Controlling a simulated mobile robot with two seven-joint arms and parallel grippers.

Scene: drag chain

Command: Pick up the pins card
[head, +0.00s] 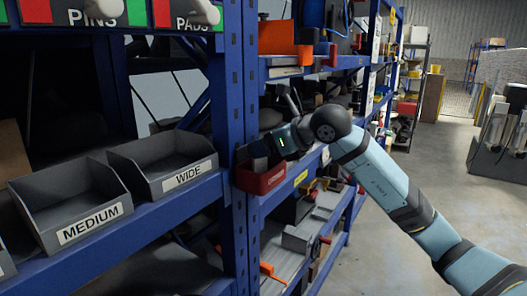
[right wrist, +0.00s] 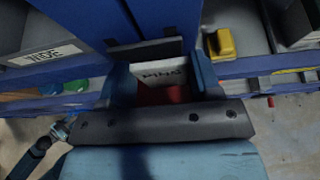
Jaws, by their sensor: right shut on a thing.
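The pins card (right wrist: 165,76) is a pale card with the dark letters "PINS", seen in the right wrist view between my fingers. My right gripper (right wrist: 163,72) is shut on it, one finger at each side. In the head view my right gripper (head: 259,154) is at the blue rack post, just over a small red bin (head: 262,180). The card is hard to make out there, and I cannot tell if its lower edge is still inside the bin. Red also shows below the card in the right wrist view.
Grey open bins labelled MEDIUM (head: 88,228) and WIDE (head: 187,174) stand on the left shelf. A blue upright post (head: 230,90) is close beside my gripper. PINS and PADS signs (head: 100,14) hang at top left. Open floor (head: 420,165) lies to the right.

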